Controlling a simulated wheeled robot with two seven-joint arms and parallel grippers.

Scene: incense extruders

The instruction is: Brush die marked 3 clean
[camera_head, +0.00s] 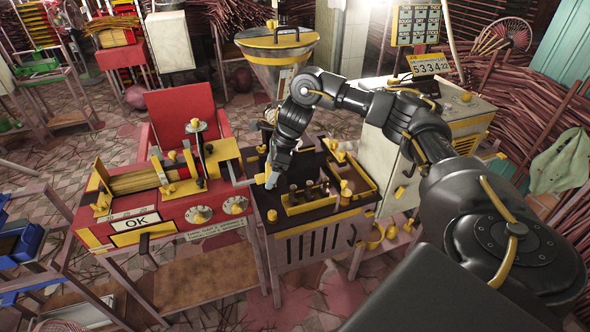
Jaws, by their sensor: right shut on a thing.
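My right gripper (271,180) reaches down from my right arm over the dark-topped bench, at the left end of the die tray. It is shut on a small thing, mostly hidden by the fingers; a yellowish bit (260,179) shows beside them. I cannot tell whether it is a brush or a die. Several small dark dies stand in the yellow-edged die tray (310,206). Their marks are too small to read, so I cannot pick out the one marked 3. My left gripper is not in view.
A red extruder (180,215) with an OK plate (137,223) stands left of the bench (318,243). A metal hopper (277,58) rises behind it. A pale cabinet (440,107) with a number display (429,65) stands at the right. A yellow-edged tray (366,184) lies right of the dies.

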